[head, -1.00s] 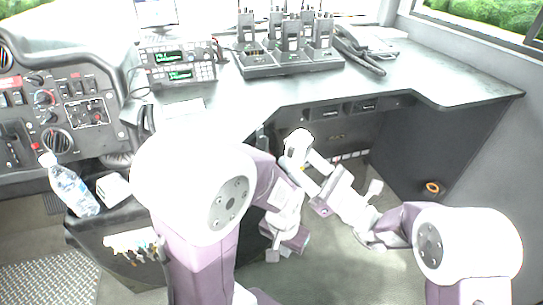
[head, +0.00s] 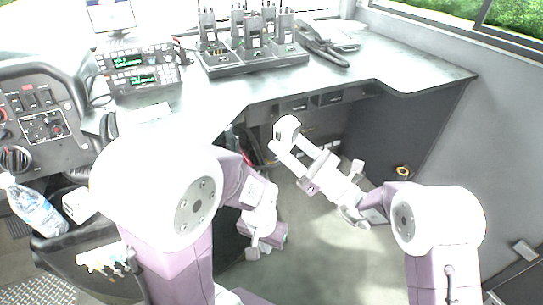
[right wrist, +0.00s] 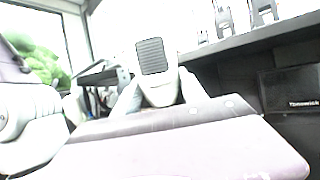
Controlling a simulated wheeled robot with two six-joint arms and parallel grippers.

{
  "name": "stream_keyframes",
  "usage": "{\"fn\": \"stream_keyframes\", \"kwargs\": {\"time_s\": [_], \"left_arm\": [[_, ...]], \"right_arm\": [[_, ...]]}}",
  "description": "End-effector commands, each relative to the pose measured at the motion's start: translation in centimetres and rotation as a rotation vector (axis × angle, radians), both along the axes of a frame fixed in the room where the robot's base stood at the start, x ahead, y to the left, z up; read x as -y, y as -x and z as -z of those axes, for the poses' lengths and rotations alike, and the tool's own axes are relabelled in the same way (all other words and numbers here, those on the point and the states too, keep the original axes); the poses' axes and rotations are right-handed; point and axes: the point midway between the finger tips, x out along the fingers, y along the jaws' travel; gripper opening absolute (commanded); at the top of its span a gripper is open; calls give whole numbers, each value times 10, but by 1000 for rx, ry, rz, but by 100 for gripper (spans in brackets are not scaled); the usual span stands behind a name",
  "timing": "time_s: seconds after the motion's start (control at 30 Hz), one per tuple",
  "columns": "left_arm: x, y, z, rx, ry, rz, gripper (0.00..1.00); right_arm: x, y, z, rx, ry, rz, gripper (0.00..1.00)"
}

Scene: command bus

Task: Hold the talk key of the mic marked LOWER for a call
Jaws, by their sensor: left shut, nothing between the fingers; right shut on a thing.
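My right gripper (head: 289,143) is shut on a pale, rounded thing (head: 287,127) in front of the desk's lower front. In the right wrist view this held thing (right wrist: 153,60) stands upright between the fingers and has a dark ribbed face. It looks like a hand mic, but no marking or talk key can be made out. My left gripper (head: 253,247) is shut and empty, hanging lower over the floor, apart from the held thing. No LOWER label is readable in either view.
A desk (head: 400,72) carries a charger rack (head: 255,62) of several handheld radios, a telephone handset (head: 325,50) and green-lit radio units (head: 138,68). An orange ring (head: 403,171) is on the dark side panel. Floor right of my left gripper is clear.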

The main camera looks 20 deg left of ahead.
Motion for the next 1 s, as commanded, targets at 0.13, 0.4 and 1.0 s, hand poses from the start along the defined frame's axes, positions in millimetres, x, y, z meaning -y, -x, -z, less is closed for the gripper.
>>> {"fn": "stream_keyframes", "kwargs": {"time_s": [0.13, 0.4, 1.0], "left_arm": [[0, 0, 0, 0, 0, 0, 0], [0, 0, 0, 0, 0, 0, 0], [0, 0, 0, 0, 0, 0, 0]], "right_arm": [[33, -28, -36, 3, 3, 118, 17], [133, -65, -138, 2, 13, 408, 17], [259, -35, -267, -36, 47, 713, 17]]}}
